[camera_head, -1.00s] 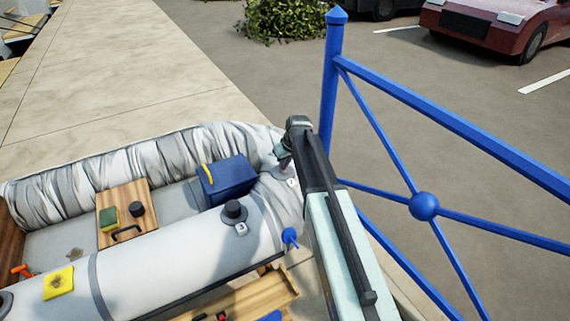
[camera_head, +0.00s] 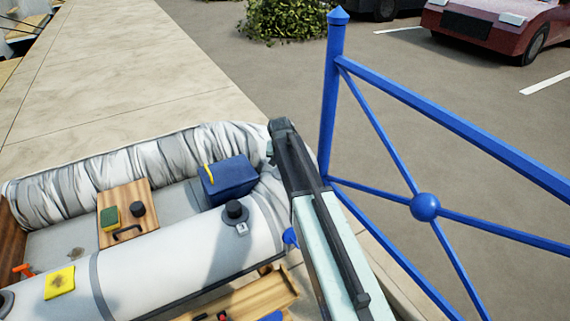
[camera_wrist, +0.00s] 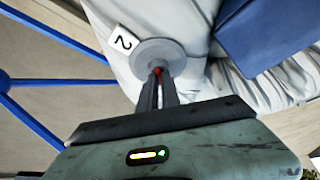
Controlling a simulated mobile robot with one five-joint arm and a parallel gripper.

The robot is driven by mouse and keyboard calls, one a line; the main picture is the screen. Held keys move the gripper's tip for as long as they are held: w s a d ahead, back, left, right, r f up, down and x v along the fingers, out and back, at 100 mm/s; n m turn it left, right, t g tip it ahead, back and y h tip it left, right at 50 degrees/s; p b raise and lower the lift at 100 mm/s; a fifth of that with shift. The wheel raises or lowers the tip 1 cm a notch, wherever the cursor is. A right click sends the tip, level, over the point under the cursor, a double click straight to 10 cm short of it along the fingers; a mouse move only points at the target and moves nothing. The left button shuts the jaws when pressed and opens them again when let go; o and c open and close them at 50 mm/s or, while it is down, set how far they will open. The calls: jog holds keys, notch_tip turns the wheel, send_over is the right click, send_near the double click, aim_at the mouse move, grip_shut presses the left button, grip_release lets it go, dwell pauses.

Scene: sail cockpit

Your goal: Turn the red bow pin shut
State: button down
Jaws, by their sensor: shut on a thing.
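The red bow pin (camera_wrist: 158,71) shows as a small red spot between my fingertips in the wrist view, in front of a round grey disc (camera_wrist: 170,50) on the boat's bow. A white tag marked 2 (camera_wrist: 123,41) sits beside the disc. My gripper (camera_wrist: 157,76) is shut on the pin, and its fingers hide most of it. In the head view my arm reaches over the bow of the grey inflatable boat (camera_head: 150,245), and the arm hides the pin.
A blue box (camera_head: 229,180) lies inside the boat near the bow. A black valve cap (camera_head: 235,211) with another tag sits on the near tube. A blue railing (camera_head: 330,100) stands close to the right of my arm.

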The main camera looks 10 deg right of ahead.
jog(key=m, duration=0.2)
jog(key=m+g+h, duration=0.1)
jog(key=m, duration=0.2)
jog(key=shift+w+a+m+h, duration=0.2)
jog(key=shift+a+m+h, duration=0.1)
jog(key=shift+h, duration=0.1)
jog(key=m+g, duration=0.1)
jog(key=m, duration=0.1)
jog(key=m+h, duration=0.1)
jog(key=m, duration=0.2)
jog(key=shift+w+a+g, duration=0.1)
jog(key=shift+w+g, duration=0.05)
jog(key=shift+g, duration=0.25)
jog(key=c, duration=1.6)
grip_release()
jog(key=shift+o, duration=0.2)
jog(key=shift+a+r+p, duration=0.1)
jog(key=shift+r+p, duration=0.45)
jog(key=p+v, duration=0.6)
jog(key=shift+a+r, duration=0.25)
jog(key=shift+r, duration=0.1)
